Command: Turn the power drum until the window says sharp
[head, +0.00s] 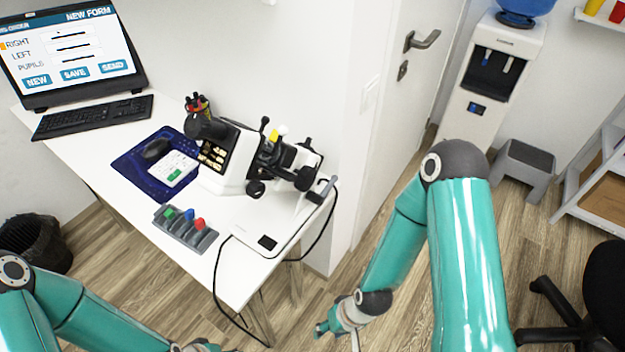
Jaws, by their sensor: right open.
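A white and black optical instrument (258,165) stands on the white table. It has several black knobs and arms, a yellow part and a lit panel with small pictures (213,154). Its flat white base carries a small dark window (268,242), too small to read. I cannot tell which round part is the power drum. My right gripper (334,328) is open and empty, low over the floor beyond the table's right edge, apart from the instrument. My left gripper (197,346) is mostly cut off at the bottom edge, so its jaws do not show clearly.
A black cable hangs off the front. A bin (35,240) and chair (598,300) stand on the floor.

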